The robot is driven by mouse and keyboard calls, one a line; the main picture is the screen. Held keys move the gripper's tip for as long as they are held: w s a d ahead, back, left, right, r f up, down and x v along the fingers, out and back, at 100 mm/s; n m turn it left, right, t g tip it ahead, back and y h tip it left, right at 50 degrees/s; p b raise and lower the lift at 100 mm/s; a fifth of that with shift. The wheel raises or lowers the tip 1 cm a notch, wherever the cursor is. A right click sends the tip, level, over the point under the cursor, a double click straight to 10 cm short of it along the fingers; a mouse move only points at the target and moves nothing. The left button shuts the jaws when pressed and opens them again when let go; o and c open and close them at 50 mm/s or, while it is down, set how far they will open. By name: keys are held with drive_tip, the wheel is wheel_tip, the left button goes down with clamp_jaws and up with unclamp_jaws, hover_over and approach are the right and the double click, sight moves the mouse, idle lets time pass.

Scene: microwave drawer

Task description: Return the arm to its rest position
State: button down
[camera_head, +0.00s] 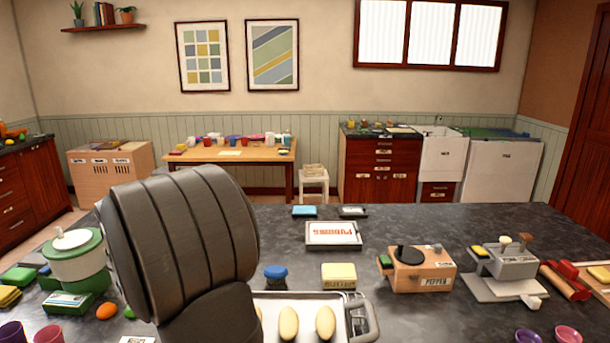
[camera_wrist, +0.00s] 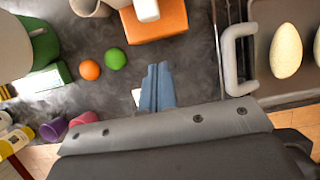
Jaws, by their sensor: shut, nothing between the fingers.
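My arm fills the left middle of the head view and hides part of the counter. My gripper shows in the wrist view as two blue-grey fingers (camera_wrist: 157,88) pressed together, with nothing between them. It is above the dark counter (camera_wrist: 190,65), apart from the objects around it. The gripper's fingers are hidden in the head view.
A tray (camera_head: 344,310) with egg-shaped pieces is beside my arm; its handle (camera_wrist: 231,62) is right of the fingers. An orange ball (camera_wrist: 89,69), a green ball (camera_wrist: 115,59) and an orange block (camera_wrist: 155,20) lie near. A green-and-white container (camera_head: 76,262) stands left.

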drive_tip(key=w, duration=0.1)
drive_tip(key=w+f, duration=0.1)
drive_tip(key=w, duration=0.1)
drive_tip(key=w+f, duration=0.1)
drive_tip(key=w, duration=0.1)
drive_tip(key=shift+f, duration=0.2)
